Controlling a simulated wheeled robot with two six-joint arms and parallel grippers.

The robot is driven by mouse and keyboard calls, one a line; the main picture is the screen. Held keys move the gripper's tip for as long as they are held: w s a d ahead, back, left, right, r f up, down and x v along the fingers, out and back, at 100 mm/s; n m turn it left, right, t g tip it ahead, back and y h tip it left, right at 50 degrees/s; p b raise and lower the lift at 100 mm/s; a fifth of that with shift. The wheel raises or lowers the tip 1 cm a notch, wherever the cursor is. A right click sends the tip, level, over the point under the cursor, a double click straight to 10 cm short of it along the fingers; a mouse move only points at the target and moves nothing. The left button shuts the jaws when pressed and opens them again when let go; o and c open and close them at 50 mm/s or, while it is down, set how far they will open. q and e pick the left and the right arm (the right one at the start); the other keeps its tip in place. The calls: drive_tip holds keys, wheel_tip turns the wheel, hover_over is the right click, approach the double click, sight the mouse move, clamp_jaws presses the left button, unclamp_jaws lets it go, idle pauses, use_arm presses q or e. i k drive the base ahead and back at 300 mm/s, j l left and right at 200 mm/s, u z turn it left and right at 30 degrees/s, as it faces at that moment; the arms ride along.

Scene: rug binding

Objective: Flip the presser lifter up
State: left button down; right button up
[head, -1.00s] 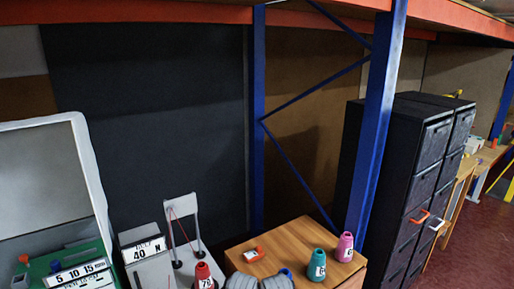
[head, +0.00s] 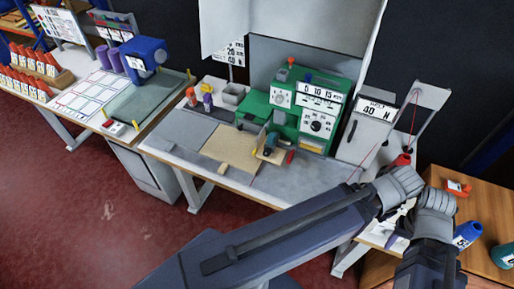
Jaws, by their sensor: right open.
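The green binding machine (head: 318,100) stands on the grey workbench, with white number panels and a round dial on its front. At its left front is a small work head with a dark teal round part (head: 270,144). A small red piece (head: 290,157) beside it may be the presser lifter; it is too small to tell its position. My right arm crosses the lower right foreground, bent at grey joints, well apart from the work head. My right gripper is open, but its fingers cannot be made out clearly. My left gripper is not in view.
A tan board (head: 230,146) lies left of the work head. A grey unit marked 40 N (head: 366,125) and a thread stand are right of the machine. A blue device (head: 145,58) stands on the left bench. A wooden cabinet (head: 480,200) with cones is at right. Red floor is open in front.

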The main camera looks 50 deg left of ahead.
sight(293, 150)
drive_tip(key=k+u, duration=0.1)
drive_tip(key=u, duration=0.75)
drive_tip(key=k+j+u, duration=0.1)
drive_tip(key=u, duration=0.3)
